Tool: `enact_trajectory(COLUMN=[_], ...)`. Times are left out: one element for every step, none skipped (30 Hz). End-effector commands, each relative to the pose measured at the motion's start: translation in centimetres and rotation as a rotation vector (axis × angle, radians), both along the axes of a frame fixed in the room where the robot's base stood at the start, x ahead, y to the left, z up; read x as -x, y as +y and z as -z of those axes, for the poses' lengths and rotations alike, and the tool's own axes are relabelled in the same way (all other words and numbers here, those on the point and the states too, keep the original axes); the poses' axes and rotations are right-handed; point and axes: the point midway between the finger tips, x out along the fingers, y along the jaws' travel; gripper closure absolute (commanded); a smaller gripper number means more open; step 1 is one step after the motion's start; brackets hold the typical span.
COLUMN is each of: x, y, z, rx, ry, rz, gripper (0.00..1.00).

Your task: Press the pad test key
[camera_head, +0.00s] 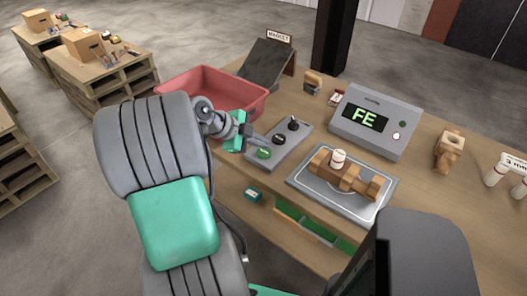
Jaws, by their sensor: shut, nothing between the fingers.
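A grey control panel (293,146) lies on the table, with a green button (264,153) at its near end, a dark button (279,139) in the middle and a black knob (294,124) at the far end. I cannot tell by label which one is the pad test key. My gripper (252,140) is shut and empty, just left of the panel and close to the green button. Contact cannot be made out. A grey pad (302,181) lies to the right, bearing a brown wooden-looking part and a white cylinder (338,158).
A grey display unit (376,122) reads "FE" behind the pad. A red bin (213,85) stands behind my arm, near a dark chute (268,64) marked "MAGNET". A brown block (449,150) and white cylinders (495,174) lie right. Bare tabletop shows between them.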

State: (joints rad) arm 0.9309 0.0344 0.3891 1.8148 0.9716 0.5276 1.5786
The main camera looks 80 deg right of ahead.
Motion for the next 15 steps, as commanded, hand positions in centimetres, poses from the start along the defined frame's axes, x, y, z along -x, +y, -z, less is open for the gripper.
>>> enact_trajectory(x=[0.0, 0.0, 0.0, 0.0, 0.0, 0.0, 0.0, 0.0, 0.0, 0.0, 0.0, 0.0, 0.0, 0.0, 0.0], y=[0.0, 0.0, 0.0, 0.0, 0.0, 0.0, 0.0, 0.0, 0.0, 0.0, 0.0, 0.0, 0.0, 0.0, 0.0], z=[0.0, 0.0, 0.0, 0.0, -0.1, -0.2, -0.4, -0.6, -1.0, -1.4, -1.7, -2.1, -2.4, -2.7, -3.1], rx=[0.000, 0.000, 0.000, 0.000, 0.001, 0.001, 0.001, 0.001, 0.001, 0.001, 0.001, 0.002, 0.001, 0.002, 0.002], ry=[0.000, 0.000, 0.000, 0.000, 0.000, 0.000, 0.000, 0.000, 0.000, 0.000, 0.000, -0.001, -0.001, -0.001, -0.001], rz=[0.000, 0.000, 0.000, 0.000, 0.001, 0.001, 0.000, 0.000, 0.000, 0.000, 0.000, 0.001, 0.001, 0.002, 0.002], gripper=[1.00, 1.00, 1.00, 1.00, 1.00, 1.00, 1.00, 1.00, 1.00, 1.00, 1.00, 1.00, 1.00, 1.00, 1.00])
